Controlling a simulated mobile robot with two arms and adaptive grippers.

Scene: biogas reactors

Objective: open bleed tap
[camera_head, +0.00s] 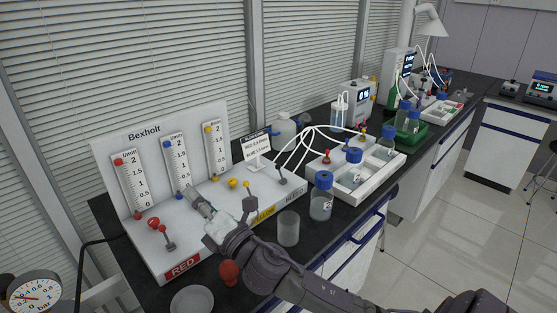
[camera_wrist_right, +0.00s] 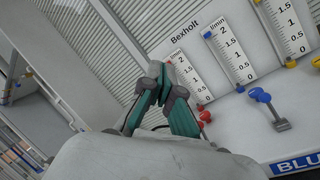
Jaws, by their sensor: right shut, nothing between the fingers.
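The Bexholt gas panel (camera_head: 178,258) stands on the dark bench in the head view. Its front edge carries coloured labels, RED, YELLOW and a grey one at the right end that seems to read BLEED. The bleed tap (camera_head: 282,179), a small grey lever tap, stands above that grey label. My right gripper (camera_head: 194,195) is over the left-middle part of the panel, left of the bleed tap and apart from it. Its fingers are shut and empty; the wrist view shows their tips (camera_wrist_right: 160,72) together. My gripper and arm hide the blue label in the head view. My left gripper is not in view.
Flow scales with red, blue and yellow floats rise behind the panel. A blue-capped bottle (camera_head: 321,198), an empty beaker (camera_head: 289,228) and a white tray (camera_head: 343,195) stand to the right.

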